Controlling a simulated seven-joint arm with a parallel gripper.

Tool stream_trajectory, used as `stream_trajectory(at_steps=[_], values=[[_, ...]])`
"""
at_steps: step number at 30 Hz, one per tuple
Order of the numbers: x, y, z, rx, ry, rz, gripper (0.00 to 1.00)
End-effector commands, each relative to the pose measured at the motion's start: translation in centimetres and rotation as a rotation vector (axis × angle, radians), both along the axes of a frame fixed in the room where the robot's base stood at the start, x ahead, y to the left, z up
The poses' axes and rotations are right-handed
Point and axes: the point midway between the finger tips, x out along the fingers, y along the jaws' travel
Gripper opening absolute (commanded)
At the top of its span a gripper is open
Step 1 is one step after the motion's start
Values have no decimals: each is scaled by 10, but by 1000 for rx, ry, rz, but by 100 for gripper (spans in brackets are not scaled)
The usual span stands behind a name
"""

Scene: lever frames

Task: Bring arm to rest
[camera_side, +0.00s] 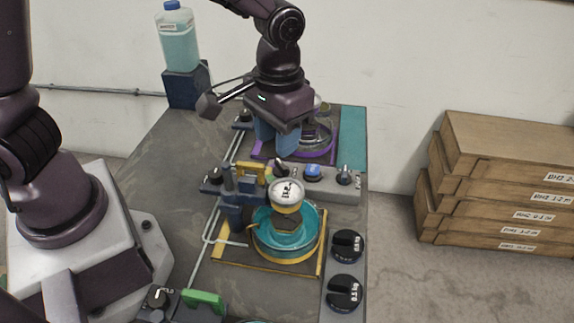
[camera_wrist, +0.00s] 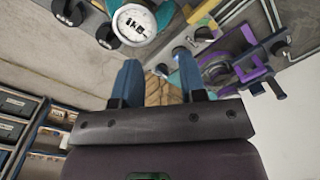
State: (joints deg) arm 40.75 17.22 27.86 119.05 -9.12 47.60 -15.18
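My gripper (camera_side: 277,140) has two blue fingers pointing down over the far frame, which has a purple base (camera_side: 318,155) with a round part partly hidden behind the fingers. In the wrist view my gripper (camera_wrist: 158,62) is open, its fingers apart, with a tan patterned surface between and beyond them. The nearer frame has a yellow-edged base (camera_side: 235,255) and a round teal part (camera_side: 270,243). A white-faced disc (camera_side: 286,190) sits above it; in the wrist view the disc (camera_wrist: 134,24) reads 1 kg. Whether my fingers touch the far frame is unclear.
A grey block with knobs (camera_side: 345,188) stands between the frames. Black weights (camera_side: 346,293) lie at the front right. A blue-capped jug (camera_side: 178,40) stands on a dark block behind. Wooden boxes (camera_side: 495,185) are stacked off the table at right. The table's left part is bare.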

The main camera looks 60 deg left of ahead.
Motion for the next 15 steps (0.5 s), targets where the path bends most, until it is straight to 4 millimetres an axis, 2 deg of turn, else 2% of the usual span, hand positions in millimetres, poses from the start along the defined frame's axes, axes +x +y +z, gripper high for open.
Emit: stream_trajectory(at_steps=[1, 6, 11, 15], values=[[-12, 7, 16, -44, -13, -36, 38], [-52, 26, 58, -121, -90, -176, 38], [-87, 47, 91, -116, -218, -257, 38], [-112, 65, 112, -65, -343, -250, 38]])
